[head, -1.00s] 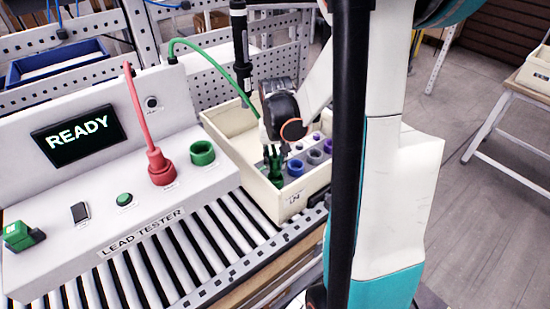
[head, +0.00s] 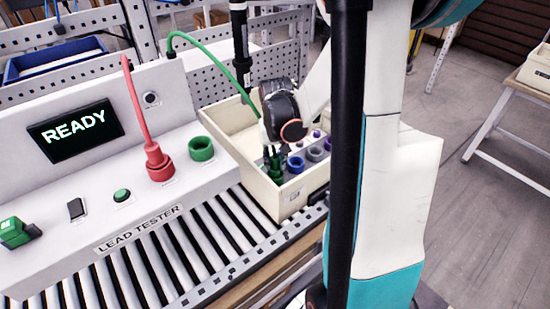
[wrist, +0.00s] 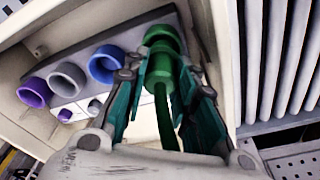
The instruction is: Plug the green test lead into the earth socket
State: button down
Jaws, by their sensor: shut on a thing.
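The green test lead (head: 214,61) arches from the back of the lead tester (head: 105,205) into the cream bin. Its green plug (wrist: 162,66) is between my gripper's two fingers in the wrist view. My gripper (head: 272,160) points down at the near left of the bin and is shut on the plug. The plug's far end meets a green ring (wrist: 160,35) on the grey holder; I cannot tell how deep it sits. An empty green socket (head: 201,149) is on the tester, left of my gripper. Its label is too small to read.
A red plug (head: 158,164) with its lead stands in the tester. Blue (wrist: 107,64), grey (wrist: 68,80) and purple (wrist: 34,92) rings line the holder beside the green one. The cream bin's wall (head: 284,200) surrounds my gripper. A roller conveyor (head: 215,235) runs in front.

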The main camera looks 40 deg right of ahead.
aim_at(275, 162)
jog(key=shift+f+b, duration=1)
jog(key=shift+f, duration=0.25)
jog(key=c, duration=1.2)
grip_release()
jog(key=shift+r, duration=0.1)
jog(key=r, duration=0.8)
jog(key=s+a+r, duration=0.1)
jog(key=r, duration=0.2)
jog(key=shift+s+r, duration=0.1)
jog(key=shift+r, duration=0.3)
